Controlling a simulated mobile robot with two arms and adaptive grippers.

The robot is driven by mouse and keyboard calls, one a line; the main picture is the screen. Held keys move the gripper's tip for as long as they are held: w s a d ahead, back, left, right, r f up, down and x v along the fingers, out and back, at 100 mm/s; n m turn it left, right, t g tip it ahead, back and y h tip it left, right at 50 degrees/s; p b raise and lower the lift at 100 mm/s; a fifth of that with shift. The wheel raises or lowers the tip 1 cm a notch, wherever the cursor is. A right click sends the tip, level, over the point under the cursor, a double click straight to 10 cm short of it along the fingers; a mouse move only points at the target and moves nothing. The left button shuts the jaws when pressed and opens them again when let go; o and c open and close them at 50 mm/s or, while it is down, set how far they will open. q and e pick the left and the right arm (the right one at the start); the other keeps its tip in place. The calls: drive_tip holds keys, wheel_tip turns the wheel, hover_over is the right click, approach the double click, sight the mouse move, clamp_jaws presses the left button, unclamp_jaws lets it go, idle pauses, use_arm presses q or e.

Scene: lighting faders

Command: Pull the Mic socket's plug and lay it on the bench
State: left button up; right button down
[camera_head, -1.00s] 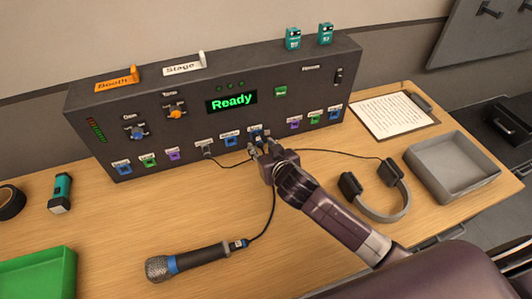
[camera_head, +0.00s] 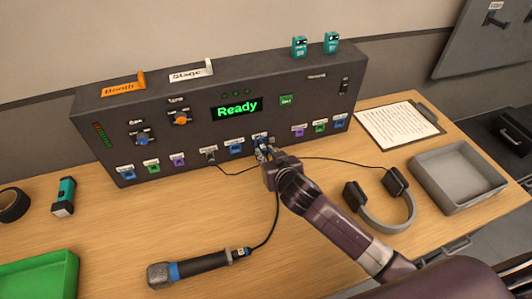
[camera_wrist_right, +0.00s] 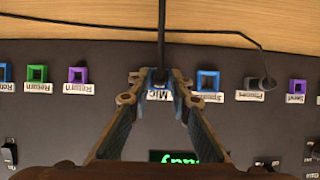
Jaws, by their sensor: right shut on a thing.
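The dark mixing console (camera_head: 300,100) stands at the back of the wooden bench (camera_head: 110,225), with a row of coloured sockets along its lower front. My right gripper (camera_head: 264,155) is at the Mic socket. In the right wrist view the right gripper (camera_wrist_right: 161,82) is shut on the dark plug at the Mic label (camera_wrist_right: 158,96), with a black cable (camera_wrist_right: 162,30) running away from it. The plug is mostly hidden between the fingers, and I cannot tell how deep it sits. The cable leads to the microphone (camera_head: 190,268) lying on the bench. My left gripper is not in view.
A second cable runs from the Phones socket's plug (camera_wrist_right: 266,82) to the headphones (camera_head: 380,208) at the right. Bare bench lies left of the microphone cable.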

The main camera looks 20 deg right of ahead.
drive_tip(key=shift+s, duration=0.1)
drive_tip(key=shift+s+p, duration=0.8)
drive_tip(key=shift+s, duration=1.45)
drive_tip(key=shift+r, duration=0.1)
